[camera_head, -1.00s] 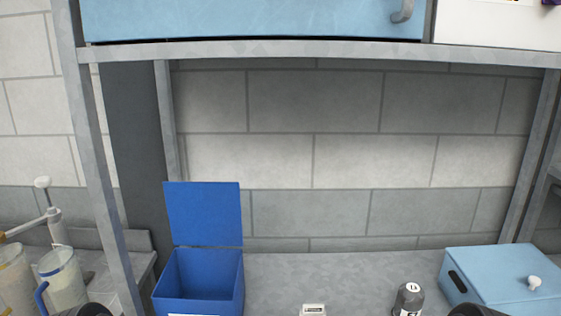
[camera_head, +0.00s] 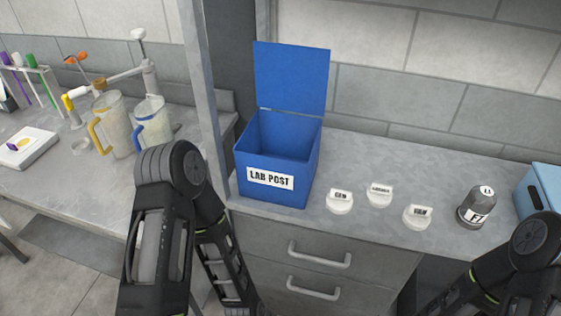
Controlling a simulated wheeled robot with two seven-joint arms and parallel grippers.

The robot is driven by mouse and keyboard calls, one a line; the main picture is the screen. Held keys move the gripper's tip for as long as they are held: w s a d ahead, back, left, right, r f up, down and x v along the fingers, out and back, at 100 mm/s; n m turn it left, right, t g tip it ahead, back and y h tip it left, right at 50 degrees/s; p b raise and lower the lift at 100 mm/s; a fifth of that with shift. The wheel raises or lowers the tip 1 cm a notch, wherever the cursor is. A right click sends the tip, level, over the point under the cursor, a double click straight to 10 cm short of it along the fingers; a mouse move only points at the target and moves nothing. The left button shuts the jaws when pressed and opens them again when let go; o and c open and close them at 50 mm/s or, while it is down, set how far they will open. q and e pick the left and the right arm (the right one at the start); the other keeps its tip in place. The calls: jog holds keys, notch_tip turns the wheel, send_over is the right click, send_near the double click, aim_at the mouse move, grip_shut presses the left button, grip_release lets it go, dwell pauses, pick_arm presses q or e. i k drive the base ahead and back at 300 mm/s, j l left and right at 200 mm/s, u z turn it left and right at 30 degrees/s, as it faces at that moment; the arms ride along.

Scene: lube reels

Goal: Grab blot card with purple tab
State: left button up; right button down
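A pale card with a yellow-brown blot (camera_head: 36,143) lies on a white block-like tray (camera_head: 36,156) at the far left of the left bench. A small purple tab (camera_head: 12,146) shows at the card's left end. Dark links of my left arm stand in the lower left middle, to the right of the card and well apart from it. My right arm's links show at the lower right corner. Neither gripper's fingertips show in the head view.
A rack of purple, white and green-capped tubes (camera_head: 31,72) stands behind the card. Two jugs, yellow-handled (camera_head: 113,122) and blue-handled (camera_head: 150,122), stand to its right. A metal post separates this bench from the one with the open blue LAB POST box (camera_head: 270,158), white labelled pieces (camera_head: 379,196) and dark bottle (camera_head: 477,207).

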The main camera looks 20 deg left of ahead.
aim_at(23, 142)
jog(key=u, duration=2.15)
jog(key=i+j+z, duration=0.1)
jog(key=z, duration=0.95)
jog(key=j+z, duration=0.25)
jog(key=j, duration=0.25)
jog(key=j+z, duration=0.3)
jog(key=j, duration=0.25)
jog(key=j+z, duration=0.25)
jog(key=j, duration=0.25)
jog(key=k+j+z, duration=0.25)
jog(key=j, duration=0.2)
jog(key=k+j, duration=0.1)
jog(key=j, duration=0.35)
jog(key=k+j, duration=0.1)
jog(key=j, duration=0.8)
jog(key=k+j+z, duration=0.1)
jog(key=j, duration=0.35)
jog(key=k, duration=0.05)
